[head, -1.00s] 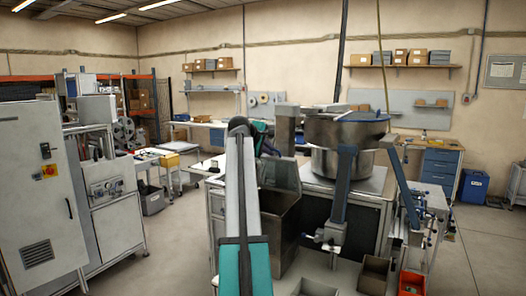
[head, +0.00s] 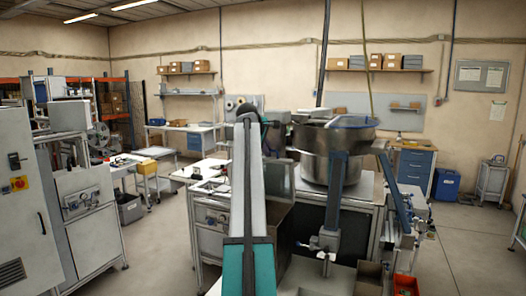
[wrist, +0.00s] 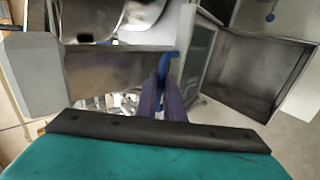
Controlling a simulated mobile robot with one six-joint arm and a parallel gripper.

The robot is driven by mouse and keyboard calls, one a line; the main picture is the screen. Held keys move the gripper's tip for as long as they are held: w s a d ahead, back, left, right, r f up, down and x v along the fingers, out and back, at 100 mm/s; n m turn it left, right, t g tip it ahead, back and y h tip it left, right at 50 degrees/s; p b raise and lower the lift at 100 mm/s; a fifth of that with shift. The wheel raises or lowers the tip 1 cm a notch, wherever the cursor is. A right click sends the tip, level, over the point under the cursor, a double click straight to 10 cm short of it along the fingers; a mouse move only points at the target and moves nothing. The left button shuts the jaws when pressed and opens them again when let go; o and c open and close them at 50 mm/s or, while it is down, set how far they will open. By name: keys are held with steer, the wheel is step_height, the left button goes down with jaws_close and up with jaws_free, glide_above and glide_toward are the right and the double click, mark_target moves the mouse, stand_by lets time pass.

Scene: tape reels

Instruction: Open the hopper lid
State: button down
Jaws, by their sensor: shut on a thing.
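The hopper (head: 279,216) is a grey metal bin just right of my arm in the head view, partly hidden by it. A grey panel, apparently its lid (head: 279,178), stands steeply tilted above the bin. In the wrist view, the hopper's open box (wrist: 250,80) with a dark inside is at the right, and a narrow grey panel (wrist: 198,62) stands beside it. The fingertips are hidden in the head view behind my arm.
A large steel bowl (head: 330,150) stands right of the hopper, with blue-grey posts (head: 336,190) before it. Small bins (head: 369,277) sit at the lower right. A grey cabinet (head: 25,200) is at the left. Open floor (head: 165,250) lies between.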

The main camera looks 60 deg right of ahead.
steer(key=shift+s+f, duration=0.3)
steer(key=shift+s, duration=0.1)
steer(key=c, duration=1.9)
jaws_free()
steer(key=shift+o, duration=0.2)
steer(key=shift+w+a, duration=0.1)
steer(key=shift+a, duration=0.15)
steer(key=b+v, duration=0.5)
steer(key=v, duration=0.9)
steer(key=shift+w+r, duration=0.15)
steer(key=shift+r, duration=0.2)
